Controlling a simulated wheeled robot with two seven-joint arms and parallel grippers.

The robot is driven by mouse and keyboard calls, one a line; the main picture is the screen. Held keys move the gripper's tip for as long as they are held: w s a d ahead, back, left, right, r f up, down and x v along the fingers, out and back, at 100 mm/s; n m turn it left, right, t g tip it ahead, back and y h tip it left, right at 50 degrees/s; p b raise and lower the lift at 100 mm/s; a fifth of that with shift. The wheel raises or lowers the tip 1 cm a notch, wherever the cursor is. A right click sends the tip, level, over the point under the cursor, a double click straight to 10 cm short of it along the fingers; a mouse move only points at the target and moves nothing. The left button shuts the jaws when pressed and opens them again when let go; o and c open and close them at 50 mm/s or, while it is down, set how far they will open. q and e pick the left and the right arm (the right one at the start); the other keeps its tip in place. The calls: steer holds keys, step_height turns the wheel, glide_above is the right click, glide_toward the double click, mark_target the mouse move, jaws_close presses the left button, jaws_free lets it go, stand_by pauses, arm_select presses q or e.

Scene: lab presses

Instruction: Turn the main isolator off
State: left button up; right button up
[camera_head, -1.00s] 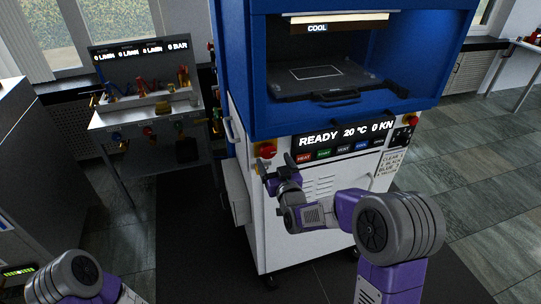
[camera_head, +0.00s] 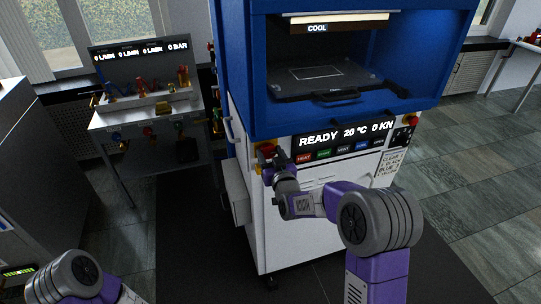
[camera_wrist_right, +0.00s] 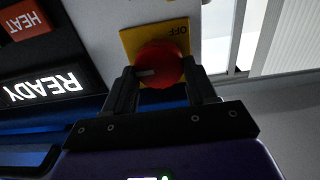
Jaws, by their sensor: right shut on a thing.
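The main isolator is a red round knob on a yellow plate at the left end of the press's front panel. In the right wrist view the knob (camera_wrist_right: 160,64) sits between my right gripper's fingers (camera_wrist_right: 162,88), one on each side, and the yellow plate (camera_wrist_right: 134,38) has "OFF" lettering. A short pale mark shows on the knob. In the head view my right gripper (camera_head: 269,158) is shut on the knob (camera_head: 266,148) and covers part of it. My left arm shows at the bottom left; its gripper is out of view.
The blue and white press (camera_head: 240,95) has a display (camera_head: 345,134) reading READY, 20 °C, 0 KN, above a row of buttons (camera_head: 340,150). Another red knob (camera_head: 412,119) is at the panel's right. A bench with gauges (camera_head: 145,105) stands at the left.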

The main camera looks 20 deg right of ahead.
steer(key=shift+c, duration=0.4)
steer(key=n+b, duration=0.2)
steer(key=shift+n, duration=0.4)
steer(key=n+b, duration=0.1)
steer(key=n, duration=0.1)
steer(key=n+b, duration=0.1)
steer(key=n, duration=0.1)
steer(key=shift+a+f+n, duration=0.1)
steer(key=shift+a+n, duration=0.1)
steer(key=shift+n, duration=0.1)
steer(key=n, duration=0.4)
steer(key=shift+n+b, duration=0.3)
steer(key=shift+b, duration=0.1)
steer(key=n, duration=0.5)
steer(key=shift+f+n, duration=0.1)
steer(key=shift+n, duration=0.3)
steer(key=o, duration=1)
